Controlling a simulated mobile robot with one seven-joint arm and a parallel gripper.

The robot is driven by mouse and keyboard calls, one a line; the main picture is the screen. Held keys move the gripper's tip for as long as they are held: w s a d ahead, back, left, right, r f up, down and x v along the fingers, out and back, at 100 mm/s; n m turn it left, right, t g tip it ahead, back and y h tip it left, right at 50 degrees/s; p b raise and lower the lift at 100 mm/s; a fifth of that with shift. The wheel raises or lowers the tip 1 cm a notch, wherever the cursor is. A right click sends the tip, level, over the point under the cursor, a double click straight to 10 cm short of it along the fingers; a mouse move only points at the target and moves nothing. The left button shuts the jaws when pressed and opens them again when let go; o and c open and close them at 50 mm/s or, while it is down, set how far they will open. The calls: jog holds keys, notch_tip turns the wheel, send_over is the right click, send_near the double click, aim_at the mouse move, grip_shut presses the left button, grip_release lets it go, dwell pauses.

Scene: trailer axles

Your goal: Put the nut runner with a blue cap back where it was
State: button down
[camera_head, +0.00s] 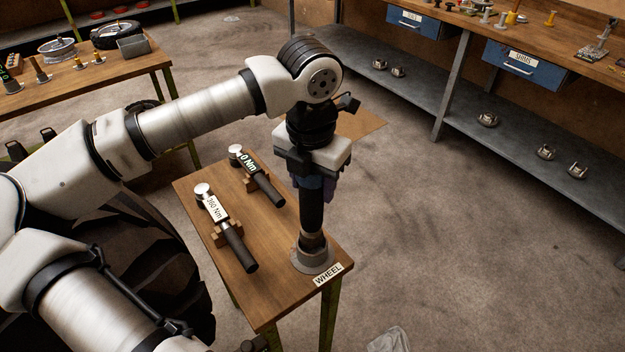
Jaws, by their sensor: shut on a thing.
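My gripper (313,172) is shut on the nut runner (312,215), a dark upright tool with a bluish part at its top, mostly hidden between the fingers. Its lower end is at a grey round base (313,264) on the small wooden table (275,298), near the front right corner by the "WHEEL" label. I cannot tell whether the tool rests in the base or hangs just above it.
Two torque wrenches (226,228) (256,176) lie on wooden blocks on the same table. A tyre stands at its left, partly behind my arm. A workbench (70,92) is at the left. A shelf (430,105) with blue drawers (525,66) is at the right. The floor between is clear.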

jog(key=shift+f+b, duration=0.3)
jog(key=shift+b, duration=0.1)
jog(key=c, duration=0.7)
grip_release()
jog(key=shift+r, duration=0.1)
jog(key=shift+r+p, duration=0.6)
jog(key=shift+p, duration=0.35)
jog(key=r+b, duration=0.1)
jog(key=r, duration=0.7)
jog(key=s+r+b, duration=0.1)
jog(key=r, duration=0.3)
jog(key=shift+a+b, duration=0.1)
jog(key=shift+b, duration=0.2)
jog(key=shift+f, duration=0.15)
